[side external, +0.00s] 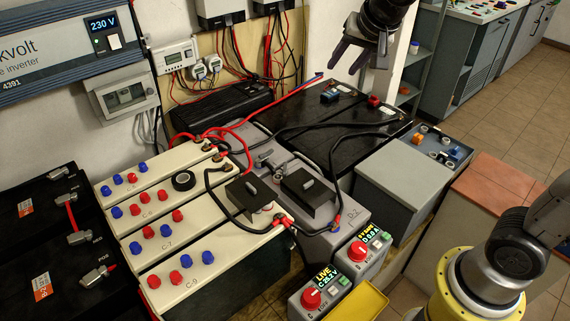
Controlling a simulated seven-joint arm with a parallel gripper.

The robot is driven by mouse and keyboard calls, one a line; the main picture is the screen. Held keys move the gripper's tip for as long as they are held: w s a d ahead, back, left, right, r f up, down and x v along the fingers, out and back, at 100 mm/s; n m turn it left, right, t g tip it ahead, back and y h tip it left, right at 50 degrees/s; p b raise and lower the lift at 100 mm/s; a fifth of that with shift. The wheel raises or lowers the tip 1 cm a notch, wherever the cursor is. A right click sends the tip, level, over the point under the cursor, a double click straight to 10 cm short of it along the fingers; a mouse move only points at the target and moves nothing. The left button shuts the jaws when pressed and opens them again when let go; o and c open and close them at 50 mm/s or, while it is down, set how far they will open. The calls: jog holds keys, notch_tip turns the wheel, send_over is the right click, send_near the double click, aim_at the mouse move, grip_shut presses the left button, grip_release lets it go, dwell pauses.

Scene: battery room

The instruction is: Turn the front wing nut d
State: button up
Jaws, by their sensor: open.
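My gripper (358,60) is at the top, above the black batteries at the back. It is open, with nothing between its fingers, and well apart from everything below. A grey battery case (345,213) marked D-2 stands in the middle. A small metal fitting (268,159), which may be a wing nut, sits on its far part. I cannot tell which part is the front wing nut d. Cables and the boxes may hide it.
Cream batteries (170,243) with red and blue caps stand left of the grey case. Black cables (333,150) loop over the middle. Two control boxes with red knobs, one showing LIVE (318,290), stand in front.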

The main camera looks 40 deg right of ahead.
jog(key=w+a+f, duration=0.1)
jog(key=w+f, duration=0.5)
jog(key=w, duration=0.2)
jog(key=g, duration=0.4)
send_over(285, 166)
jog(key=s+a, duration=0.4)
notch_tip(285, 166, down, 23)
jog(key=shift+h, duration=0.4)
jog(key=x, duration=1.2)
jog(key=shift+w+d, duration=0.15)
jog(key=shift+w, duration=0.15)
jog(key=shift+r, duration=0.1)
grip_shut()
